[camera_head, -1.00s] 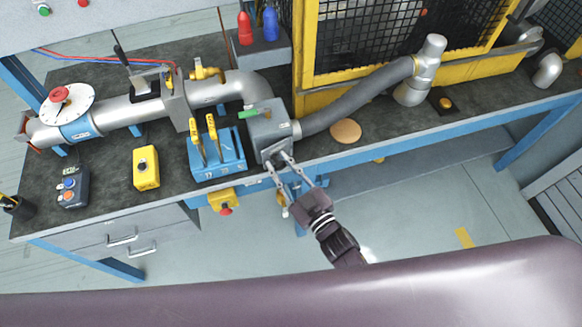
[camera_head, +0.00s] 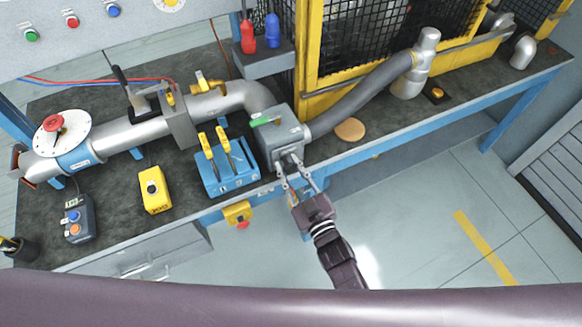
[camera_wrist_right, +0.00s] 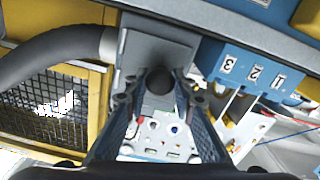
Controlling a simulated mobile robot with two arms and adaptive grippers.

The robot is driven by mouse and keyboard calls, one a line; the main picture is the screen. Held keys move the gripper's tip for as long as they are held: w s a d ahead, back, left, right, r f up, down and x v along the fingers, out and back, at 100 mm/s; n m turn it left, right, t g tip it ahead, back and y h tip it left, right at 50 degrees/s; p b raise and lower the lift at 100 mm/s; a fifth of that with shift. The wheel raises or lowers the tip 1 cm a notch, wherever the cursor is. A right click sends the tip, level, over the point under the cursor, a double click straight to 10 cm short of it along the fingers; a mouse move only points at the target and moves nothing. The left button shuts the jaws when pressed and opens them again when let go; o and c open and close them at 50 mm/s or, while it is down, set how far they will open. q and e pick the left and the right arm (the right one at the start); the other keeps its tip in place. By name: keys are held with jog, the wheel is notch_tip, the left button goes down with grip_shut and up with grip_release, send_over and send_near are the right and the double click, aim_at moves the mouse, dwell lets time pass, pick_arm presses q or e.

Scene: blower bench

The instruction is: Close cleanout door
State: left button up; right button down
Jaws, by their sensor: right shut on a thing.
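The grey metal box (camera_head: 283,128) stands at the bench's front edge, between the bent grey pipe and the grey hose. Its front face carries the cleanout door; in the head view my fingers partly cover this side, so I cannot tell how far the door stands open. My right gripper (camera_head: 289,168) reaches this front side from below. In the right wrist view the dark round knob (camera_wrist_right: 160,81) sits between the fingertips of my right gripper (camera_wrist_right: 160,103), which is shut on it. The grey box (camera_wrist_right: 150,45) shows behind the knob.
A blue block with yellow-handled tools (camera_head: 228,176) stands close left of the box. The grey hose (camera_head: 360,100) leaves its right side. A yellow button box (camera_head: 238,213) hangs on the bench front. The floor before the bench is free.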

jog(key=shift+a+r, duration=0.1)
jog(key=shift+r, duration=0.05)
jog(key=c, duration=1.6)
grip_release()
jog(key=shift+s+d+f, duration=0.2)
jog(key=shift+s, duration=0.1)
jog(key=v, duration=1.1)
jog(key=shift+s, duration=0.1)
